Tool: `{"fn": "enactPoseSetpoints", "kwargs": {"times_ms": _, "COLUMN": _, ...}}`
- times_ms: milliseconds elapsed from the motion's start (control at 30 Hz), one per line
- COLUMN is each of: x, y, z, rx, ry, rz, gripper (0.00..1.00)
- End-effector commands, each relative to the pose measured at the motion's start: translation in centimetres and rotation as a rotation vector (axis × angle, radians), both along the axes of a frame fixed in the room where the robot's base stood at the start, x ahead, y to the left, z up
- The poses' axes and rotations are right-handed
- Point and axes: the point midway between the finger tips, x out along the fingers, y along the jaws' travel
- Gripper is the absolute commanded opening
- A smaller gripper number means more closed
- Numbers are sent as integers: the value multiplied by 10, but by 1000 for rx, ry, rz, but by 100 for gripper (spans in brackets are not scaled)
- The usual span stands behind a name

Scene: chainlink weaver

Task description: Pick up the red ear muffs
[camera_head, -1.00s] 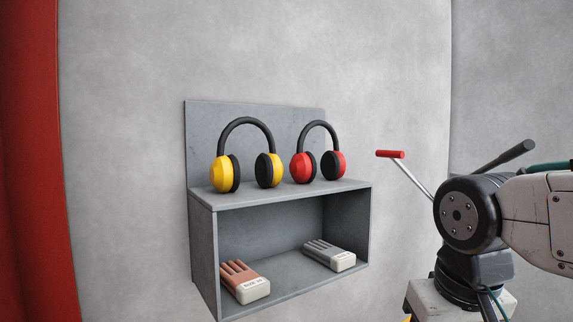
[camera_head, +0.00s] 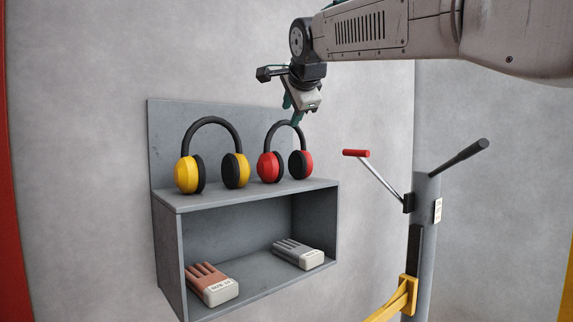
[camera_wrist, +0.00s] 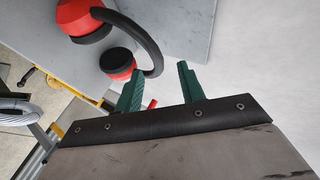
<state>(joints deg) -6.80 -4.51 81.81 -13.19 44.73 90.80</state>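The red ear muffs (camera_head: 268,166) stand upright on top of the grey wall shelf, right of the yellow ear muffs. They have red cups and a black headband. My gripper (camera_head: 292,112) is above them, its green fingertips close to the top of the headband. In the wrist view, my gripper (camera_wrist: 161,72) is open, with a gap between its two green fingers. The red ear muffs (camera_wrist: 80,16) show beyond the fingers, the headband's arch lying about at the gap near the fingertips. I cannot tell whether it touches a finger.
The yellow ear muffs (camera_head: 186,174) stand close on the left. The grey shelf (camera_head: 180,200) has a back panel, and two gloves (camera_head: 213,283) (camera_head: 298,253) lie in its lower compartment. A grey post (camera_head: 425,230) with a red-tipped lever (camera_head: 356,153) stands to the right.

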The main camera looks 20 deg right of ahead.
Motion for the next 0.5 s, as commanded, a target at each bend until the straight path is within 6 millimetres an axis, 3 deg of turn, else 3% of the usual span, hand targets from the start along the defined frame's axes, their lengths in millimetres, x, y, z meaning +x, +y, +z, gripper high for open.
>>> {"fn": "enactPoseSetpoints", "kwargs": {"times_ms": 300, "x": 30, "y": 2, "z": -25, "rx": -2, "ry": 5, "rz": 0, "gripper": 39}}
{"fn": "enactPoseSetpoints", "kwargs": {"times_ms": 500, "x": 44, "y": 1, "z": -32, "rx": -2, "ry": 1, "rz": 1, "gripper": 39}}
